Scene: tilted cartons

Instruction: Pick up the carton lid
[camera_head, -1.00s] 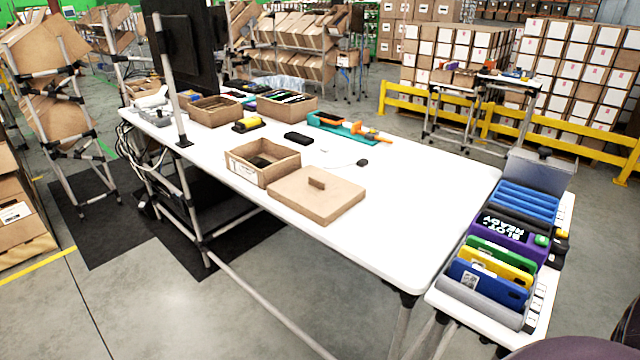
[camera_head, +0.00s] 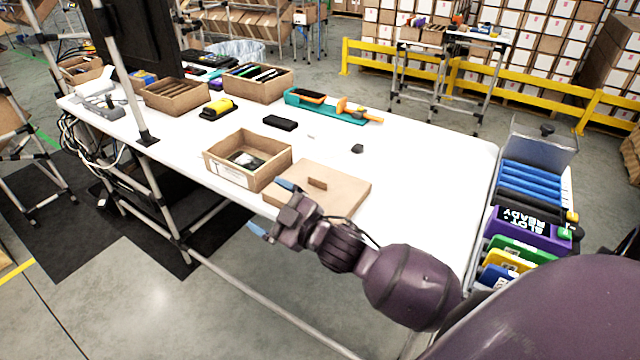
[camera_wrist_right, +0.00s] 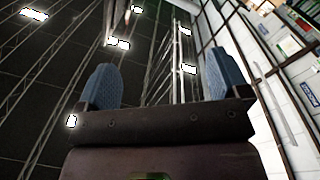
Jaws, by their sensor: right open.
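The carton lid (camera_head: 335,192) is a flat brown cardboard piece with a small upright tab as a handle. It lies on the white table near the front edge. The open carton (camera_head: 230,170) stands just left of it with dark items inside. My right gripper (camera_head: 272,207) is open and empty at the lid's front left side, by the table's front edge, and hides the lid's near left part. In the right wrist view, its two blue fingers (camera_wrist_right: 160,85) are wide apart with nothing between them. The lid is not seen there. My left gripper is not in view.
On the white table (camera_head: 420,165), brown boxes (camera_head: 258,83) stand at the back. A yellow device (camera_head: 218,108), a black case (camera_head: 280,123) and a teal tray (camera_head: 325,106) lie beyond the carton. A rack of coloured items (camera_head: 528,190) stands at the right.

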